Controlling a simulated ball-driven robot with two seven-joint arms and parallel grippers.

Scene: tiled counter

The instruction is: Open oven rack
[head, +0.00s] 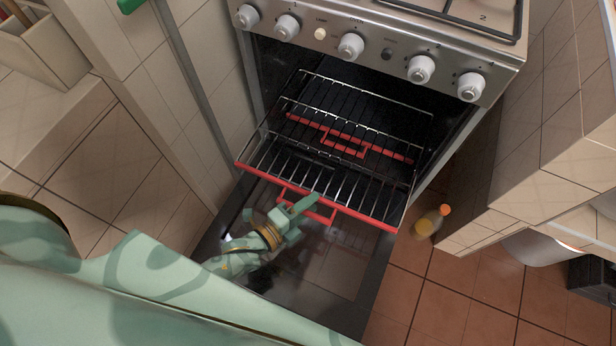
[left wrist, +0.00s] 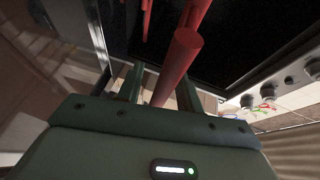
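The oven rack (head: 300,186) is a wire grid with a red front bar and a red handle (head: 310,208). It sticks out of the oven cavity above the lowered oven door (head: 335,265). My left gripper (head: 298,210) is at this handle, just in front of the rack's red edge. In the left wrist view its two fingers (left wrist: 160,88) stand apart, with a red bar (left wrist: 172,70) passing between them. Gaps show beside the bar, and no firm grip is visible. My right gripper is not in view.
A second rack with a red front (head: 345,146) sits further inside the oven. Stove knobs (head: 351,46) line the panel above. A bottle with an orange cap (head: 427,224) stands on the tiled floor at the right. A tiled cabinet (head: 540,190) stands beyond it.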

